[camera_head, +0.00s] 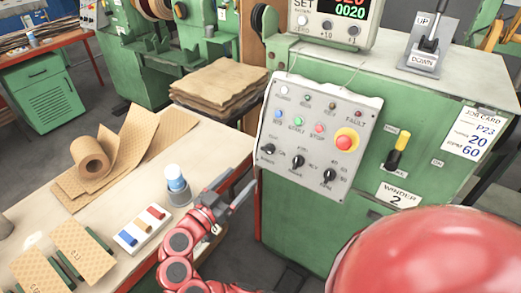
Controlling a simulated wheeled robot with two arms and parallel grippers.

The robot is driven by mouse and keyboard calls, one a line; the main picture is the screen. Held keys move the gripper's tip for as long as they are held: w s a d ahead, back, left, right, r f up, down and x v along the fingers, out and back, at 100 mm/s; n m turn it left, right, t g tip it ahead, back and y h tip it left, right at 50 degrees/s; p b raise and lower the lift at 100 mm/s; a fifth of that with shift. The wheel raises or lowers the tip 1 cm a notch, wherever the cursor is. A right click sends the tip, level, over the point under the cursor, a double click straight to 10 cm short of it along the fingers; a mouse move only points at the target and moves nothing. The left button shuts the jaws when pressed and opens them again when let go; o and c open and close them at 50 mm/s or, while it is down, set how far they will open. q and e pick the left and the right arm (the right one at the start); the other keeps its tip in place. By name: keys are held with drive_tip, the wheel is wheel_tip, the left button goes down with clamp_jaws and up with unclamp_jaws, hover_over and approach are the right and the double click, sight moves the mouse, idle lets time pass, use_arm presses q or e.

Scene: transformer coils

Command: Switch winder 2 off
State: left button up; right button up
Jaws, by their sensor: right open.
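Winder 2 is the green machine (300,225) on the right, with a "WINDER 2" plate (398,195) on its front. A yellow and black switch handle (398,150) stands nearly upright, slightly tilted, on that front, with small labels around it; an "ON" label seems to sit to its right. A grey control panel (312,110) to its left carries lamps, black knobs and a red emergency button (346,140) on a yellow ring. My right gripper (241,188) is open and empty, left of the panel and well apart from the handle. My left gripper is out of view.
A lit counter (345,10) and an UP/DOWN lever (429,42) are on top of the machine. My red arm part covers the lower right.

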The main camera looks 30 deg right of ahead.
sight(265, 151)
drive_tip(key=p+x, duration=0.2)
drive_tip(key=x, duration=1.1)
drive_tip(key=shift+w+p, duration=0.15)
drive_tip(key=shift+p, duration=0.2)
clamp_jaws()
